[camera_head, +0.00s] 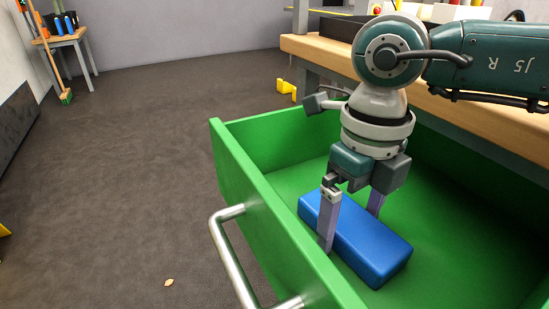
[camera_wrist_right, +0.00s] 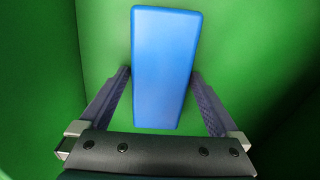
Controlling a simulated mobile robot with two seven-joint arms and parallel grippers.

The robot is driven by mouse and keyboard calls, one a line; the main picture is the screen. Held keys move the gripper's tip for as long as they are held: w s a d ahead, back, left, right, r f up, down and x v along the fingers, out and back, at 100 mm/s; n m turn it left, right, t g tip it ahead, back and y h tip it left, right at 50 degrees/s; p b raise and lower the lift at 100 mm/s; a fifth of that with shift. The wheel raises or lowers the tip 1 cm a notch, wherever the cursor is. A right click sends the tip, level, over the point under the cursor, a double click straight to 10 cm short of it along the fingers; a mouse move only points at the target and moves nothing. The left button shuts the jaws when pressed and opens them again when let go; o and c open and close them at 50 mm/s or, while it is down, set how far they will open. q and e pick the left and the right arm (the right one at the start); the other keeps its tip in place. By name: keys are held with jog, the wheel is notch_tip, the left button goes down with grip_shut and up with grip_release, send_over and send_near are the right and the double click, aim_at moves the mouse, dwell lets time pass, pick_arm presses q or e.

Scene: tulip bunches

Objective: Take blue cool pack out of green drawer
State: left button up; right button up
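The blue cool pack (camera_head: 357,240) lies flat on the floor of the open green drawer (camera_head: 262,205). It also shows in the right wrist view (camera_wrist_right: 165,70), between the two fingers. My right gripper (camera_head: 350,222) reaches down into the drawer with one finger on each long side of the pack. The far finger is partly hidden behind the pack in the head view. My left gripper is not in view.
The drawer's metal handle (camera_head: 228,262) is on its front wall. A wooden workbench (camera_head: 320,50) stands behind the drawer. A small table (camera_head: 62,40) and a broom (camera_head: 64,93) stand at the far left. The grey floor to the left is mostly clear.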

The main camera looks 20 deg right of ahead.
jog(key=c, duration=1.3)
jog(key=shift+c, duration=0.8)
jog(key=shift+r, duration=0.15)
